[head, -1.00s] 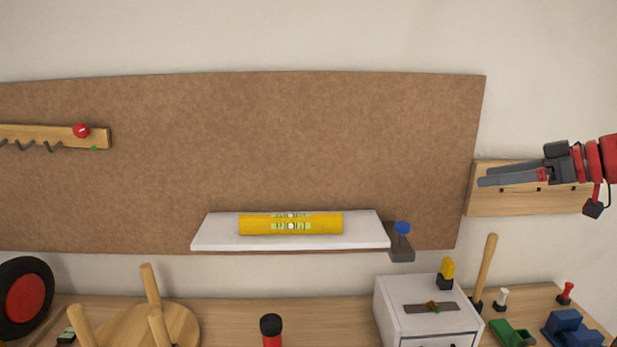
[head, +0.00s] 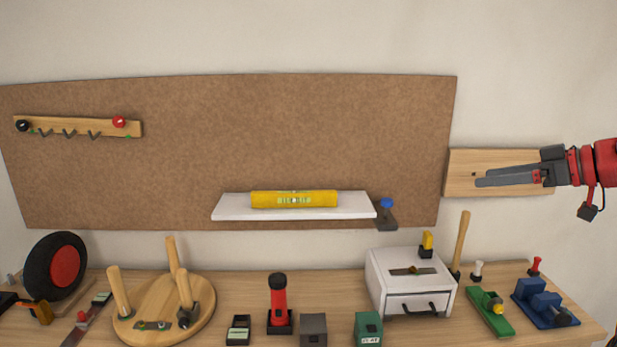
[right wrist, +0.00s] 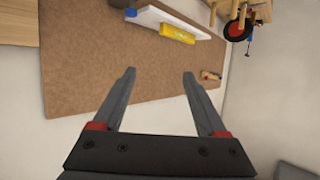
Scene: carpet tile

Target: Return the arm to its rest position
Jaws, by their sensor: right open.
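My right gripper (head: 508,179) reaches in from the right edge of the head view, in front of a wooden board (head: 462,180) on the wall. In the right wrist view its two fingers (right wrist: 158,75) are spread wide apart with nothing between them. They point toward the brown pegboard (right wrist: 70,75). My left arm and gripper do not show in any view.
Below, the workbench (head: 345,285) holds a white drawer box (head: 385,285), a round stool (head: 205,310), a wheel (head: 40,270) and several tools. The wall above is clear.

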